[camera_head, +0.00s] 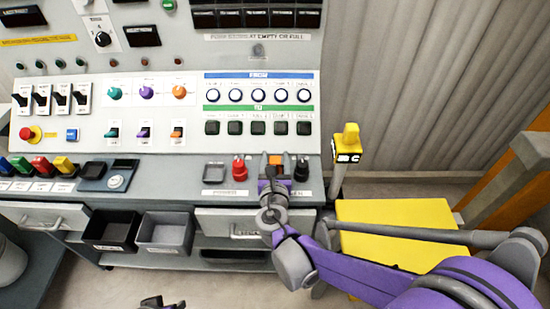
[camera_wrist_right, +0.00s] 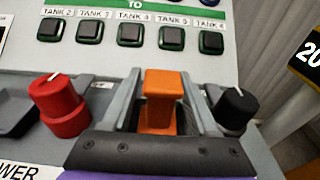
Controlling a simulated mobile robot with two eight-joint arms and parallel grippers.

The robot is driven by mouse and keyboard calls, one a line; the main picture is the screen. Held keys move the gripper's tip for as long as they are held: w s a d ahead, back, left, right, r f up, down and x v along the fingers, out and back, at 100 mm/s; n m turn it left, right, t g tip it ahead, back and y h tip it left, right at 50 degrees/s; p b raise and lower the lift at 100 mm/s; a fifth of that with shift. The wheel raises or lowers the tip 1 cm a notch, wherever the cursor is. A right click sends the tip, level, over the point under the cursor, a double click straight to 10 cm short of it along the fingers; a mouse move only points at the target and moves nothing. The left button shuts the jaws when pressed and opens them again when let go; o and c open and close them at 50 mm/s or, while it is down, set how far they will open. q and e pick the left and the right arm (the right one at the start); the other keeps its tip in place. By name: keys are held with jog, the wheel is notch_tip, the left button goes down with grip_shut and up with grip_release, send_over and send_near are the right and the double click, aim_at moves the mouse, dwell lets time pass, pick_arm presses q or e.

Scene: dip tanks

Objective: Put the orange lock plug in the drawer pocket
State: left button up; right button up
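The orange lock plug (camera_wrist_right: 163,100) stands upright on the grey console, between a red knob and a black knob. It also shows in the head view (camera_head: 275,160). My right gripper (camera_wrist_right: 164,90) has one finger on each side of the plug; both fingers lie close to its upper block, and I cannot tell whether they press on it. A drawer front (camera_head: 225,215) with a handle lies below the console edge, partly behind my right arm; its inside and any pocket are not visible. My left gripper (camera_head: 160,302) barely shows at the bottom edge, apart from everything.
The red knob (camera_wrist_right: 59,105) and the black knob (camera_wrist_right: 235,108) stand close on either side of my right fingers. Two open bins, one black (camera_head: 112,230) and one grey (camera_head: 166,233), sit under the console. A yellow surface (camera_head: 395,225) is at the right.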

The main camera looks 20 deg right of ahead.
jog(key=shift+r, duration=0.2)
jog(key=shift+s+a+r, duration=0.1)
jog(key=shift+s, duration=0.15)
jog(key=p+v, duration=0.2)
jog(key=v, duration=0.9)
jog(key=shift+s+a, duration=0.1)
jog(key=shift+s, duration=0.1)
dwell(0.5)
